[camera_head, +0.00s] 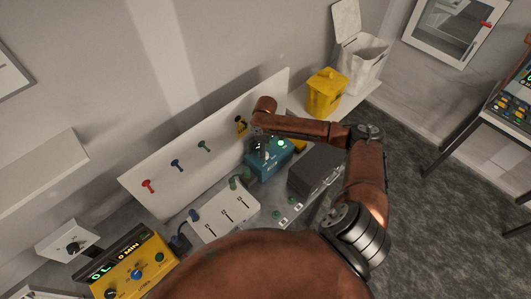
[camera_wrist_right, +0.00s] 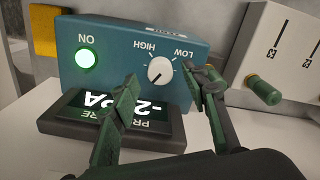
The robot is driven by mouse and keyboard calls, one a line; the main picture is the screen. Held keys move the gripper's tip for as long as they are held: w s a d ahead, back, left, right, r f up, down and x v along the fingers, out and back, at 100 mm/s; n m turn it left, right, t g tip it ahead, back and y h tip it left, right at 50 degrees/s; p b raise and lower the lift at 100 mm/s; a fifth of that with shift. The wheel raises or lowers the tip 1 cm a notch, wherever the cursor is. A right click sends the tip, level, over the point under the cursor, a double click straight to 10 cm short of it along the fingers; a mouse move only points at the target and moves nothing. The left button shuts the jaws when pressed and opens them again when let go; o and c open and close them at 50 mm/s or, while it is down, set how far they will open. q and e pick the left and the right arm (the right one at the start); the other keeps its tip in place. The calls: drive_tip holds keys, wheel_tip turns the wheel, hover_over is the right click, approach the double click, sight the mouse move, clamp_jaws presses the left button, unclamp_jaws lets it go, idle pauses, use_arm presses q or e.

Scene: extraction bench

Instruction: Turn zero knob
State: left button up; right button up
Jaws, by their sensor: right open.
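A teal box (camera_head: 262,167) stands on the bench in the head view, and it fills the upper middle of the wrist view (camera_wrist_right: 110,55). A white round knob (camera_wrist_right: 161,70) with a dark pointer line is on its face, between LOW and HIGH lettering that appears upside down. My right gripper is small and partly hidden in the head view (camera_head: 262,143). My left gripper is not in view.
A green ON light (camera_wrist_right: 86,59) glows beside the knob. A dark pressure display (camera_wrist_right: 80,112) lies close by the left finger. A white panel with sliders (camera_head: 222,214) and a dark grey box (camera_head: 315,170) flank the teal box. A yellow bin (camera_head: 325,95) stands behind.

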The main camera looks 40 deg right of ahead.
wheel_tip(320, 180, up, 10)
drive_tip(key=shift+f, duration=0.15)
idle(0.6)
